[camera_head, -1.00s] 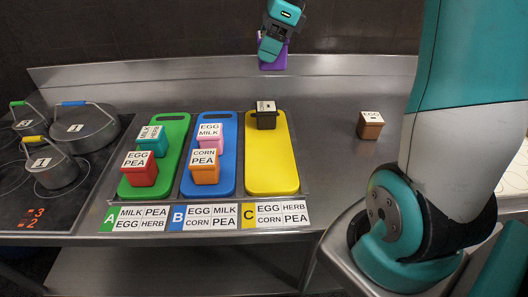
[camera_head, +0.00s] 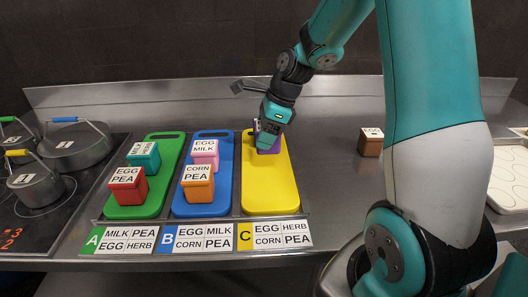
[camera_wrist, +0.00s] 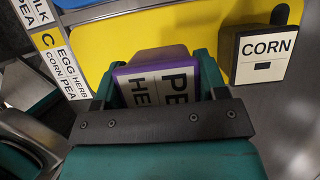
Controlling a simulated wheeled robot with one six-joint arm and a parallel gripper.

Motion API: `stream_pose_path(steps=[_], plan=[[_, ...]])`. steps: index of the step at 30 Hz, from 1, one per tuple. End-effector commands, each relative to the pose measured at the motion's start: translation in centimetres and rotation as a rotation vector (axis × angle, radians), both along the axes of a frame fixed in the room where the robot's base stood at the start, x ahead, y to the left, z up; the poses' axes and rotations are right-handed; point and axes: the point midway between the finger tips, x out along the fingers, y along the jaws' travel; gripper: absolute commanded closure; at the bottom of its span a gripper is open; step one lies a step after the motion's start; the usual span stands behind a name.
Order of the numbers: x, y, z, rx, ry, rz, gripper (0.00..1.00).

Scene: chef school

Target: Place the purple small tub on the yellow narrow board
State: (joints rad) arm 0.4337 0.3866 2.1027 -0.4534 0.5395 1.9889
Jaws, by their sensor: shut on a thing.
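My gripper (camera_head: 277,112) is shut on the purple small tub (camera_head: 266,142), and its jaws sit on either side of the tub. In the wrist view the tub (camera_wrist: 157,58) shows a white label, partly covered by my gripper, reading PE and HE. The tub is over the far part of the yellow narrow board (camera_head: 270,190); I cannot tell whether it touches it. The board (camera_wrist: 110,35) lies behind the tub in the wrist view. A dark tub labelled CORN (camera_wrist: 258,65) stands right of it there, apart from it. In the head view the dark tub is mostly hidden.
The blue board (camera_head: 203,170) with a pink tub (camera_head: 205,163) and an orange tub (camera_head: 198,192) is to the left. The green board (camera_head: 160,175) is farther left. A brown tub (camera_head: 370,146) stands on the steel counter to the right. The yellow board's near part is clear.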

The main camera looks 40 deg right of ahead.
Motion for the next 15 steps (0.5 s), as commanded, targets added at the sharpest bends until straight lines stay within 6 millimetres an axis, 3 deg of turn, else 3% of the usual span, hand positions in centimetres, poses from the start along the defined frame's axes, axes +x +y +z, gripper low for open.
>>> stream_pose_path(steps=[10, 15], plan=[[0.0, 0.0, -4.3, 0.002, 0.001, 0.001, 0.64], [0.1, 0.0, -5.2, 0.000, -0.002, 0.000, 0.64]])
